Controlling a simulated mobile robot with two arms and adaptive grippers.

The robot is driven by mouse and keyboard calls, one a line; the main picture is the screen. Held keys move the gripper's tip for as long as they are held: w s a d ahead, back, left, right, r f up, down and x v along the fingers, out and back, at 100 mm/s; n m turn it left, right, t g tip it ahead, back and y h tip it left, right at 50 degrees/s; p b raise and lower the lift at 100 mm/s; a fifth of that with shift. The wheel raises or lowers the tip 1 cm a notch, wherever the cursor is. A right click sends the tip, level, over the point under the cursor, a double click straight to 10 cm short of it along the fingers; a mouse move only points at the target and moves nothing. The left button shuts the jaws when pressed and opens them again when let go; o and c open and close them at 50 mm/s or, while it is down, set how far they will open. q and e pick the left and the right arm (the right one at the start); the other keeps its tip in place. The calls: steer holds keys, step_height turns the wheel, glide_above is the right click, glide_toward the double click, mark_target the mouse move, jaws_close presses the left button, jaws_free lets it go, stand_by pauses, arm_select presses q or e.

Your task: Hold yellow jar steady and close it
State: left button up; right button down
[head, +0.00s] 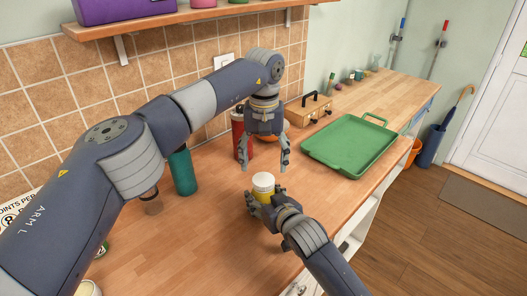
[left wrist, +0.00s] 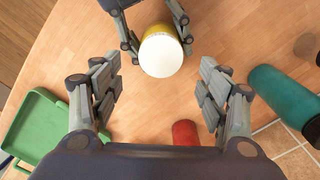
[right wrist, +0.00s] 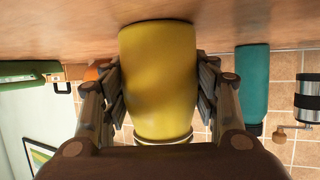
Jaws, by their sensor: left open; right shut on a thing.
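The yellow jar (head: 265,196) stands upright on the wooden counter, with a white lid (head: 263,180) on top. My right gripper (head: 266,199) is shut around the jar's body, one finger on each side; the right wrist view shows the yellow body (right wrist: 158,75) between them. My left gripper (head: 264,163) is open and empty, pointing down above the lid. In the left wrist view the lid (left wrist: 161,55) lies beyond the open fingers, apart from them. How tightly the lid sits cannot be told.
A green tray (head: 350,147) lies to the right. A wooden box (head: 308,110) is at the wall. A shelf (head: 185,17) hangs above. The counter left of the jar is mostly clear.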

arm_select(q)
steer(key=n, duration=0.7)
steer(key=shift+r, duration=0.25)
arm_select(e)
steer(key=shift+f, duration=0.1)
arm_select(q)
steer(key=n, duration=0.7)
steer(key=shift+r+n, duration=0.2)
steer(key=shift+n, duration=0.1)
steer(key=n, duration=0.3)
steer(key=shift+r+n, duration=0.1)
steer(key=shift+n, duration=0.2)
steer(key=n, duration=0.3)
steer(key=shift+r+n, duration=0.1)
steer(key=shift+n, duration=0.2)
steer(key=n, duration=0.7)
steer(key=shift+s+r, duration=0.1)
steer(key=shift+r, duration=0.1)
steer(key=n, duration=0.5)
steer(key=shift+r, duration=0.15)
steer(key=n, duration=0.5)
steer(key=shift+r+n, duration=0.15)
steer(key=shift+n, duration=0.25)
steer(key=n, duration=0.5)
steer(key=shift+r, duration=0.15)
steer(key=n, duration=0.5)
steer(key=shift+r+n, duration=0.15)
steer(key=shift+n, duration=0.15)
